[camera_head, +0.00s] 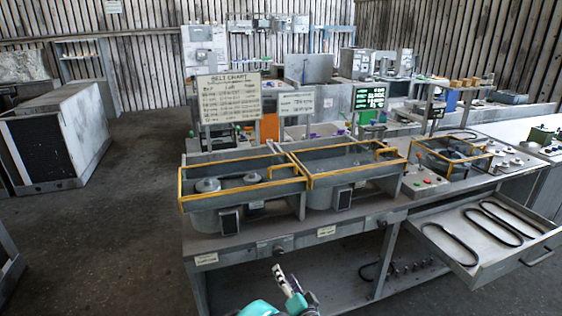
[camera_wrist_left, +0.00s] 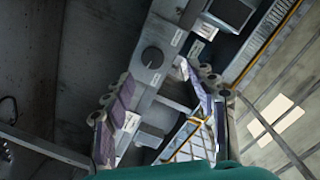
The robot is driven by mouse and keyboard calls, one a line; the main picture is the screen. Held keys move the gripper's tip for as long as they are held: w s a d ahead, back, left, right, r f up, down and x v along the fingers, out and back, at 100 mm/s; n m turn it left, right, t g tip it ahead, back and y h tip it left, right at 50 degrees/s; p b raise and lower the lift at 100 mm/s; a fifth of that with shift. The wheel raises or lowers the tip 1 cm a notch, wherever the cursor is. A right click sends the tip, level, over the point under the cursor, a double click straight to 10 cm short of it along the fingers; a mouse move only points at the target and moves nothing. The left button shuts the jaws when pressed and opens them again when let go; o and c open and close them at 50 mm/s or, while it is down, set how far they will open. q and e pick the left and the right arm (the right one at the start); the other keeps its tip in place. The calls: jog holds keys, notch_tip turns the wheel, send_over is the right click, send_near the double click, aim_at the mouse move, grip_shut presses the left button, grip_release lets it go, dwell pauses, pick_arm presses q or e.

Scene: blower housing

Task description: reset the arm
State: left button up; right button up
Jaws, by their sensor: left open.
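My left gripper (camera_head: 288,282) is low in the head view, in front of the workbench (camera_head: 225,244) and apart from it. In the left wrist view its two fingers (camera_wrist_left: 160,108) stand wide apart with nothing between them. Beyond them shows the bench front with a round dark knob (camera_wrist_left: 152,57). My right gripper is in neither view.
Two yellow-rimmed housings (camera_head: 240,188) (camera_head: 345,165) stand on the bench. An open drawer (camera_head: 460,243) with several black belts juts out at the right. A belt chart sign (camera_head: 230,97) stands behind. The floor (camera_head: 110,240) at the left is clear.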

pick_arm(q)
jog(key=s+a+r+n+g, duration=0.2)
jog(key=s+a+r+g, duration=0.15)
jog(key=a, duration=0.55)
jog(key=s+a+r+n+g, duration=0.1)
jog(key=s+a+r+g, duration=0.3)
jog(key=a, duration=0.4)
jog(key=s+a+n+g+h, duration=0.1)
jog(key=s+a+n+h, duration=0.2)
jog(key=s, duration=1.7)
jog(key=h, duration=0.2)
jog(key=shift+s+r+h, duration=0.15)
jog(key=shift+s+h, duration=0.25)
jog(key=shift+g, duration=0.25)
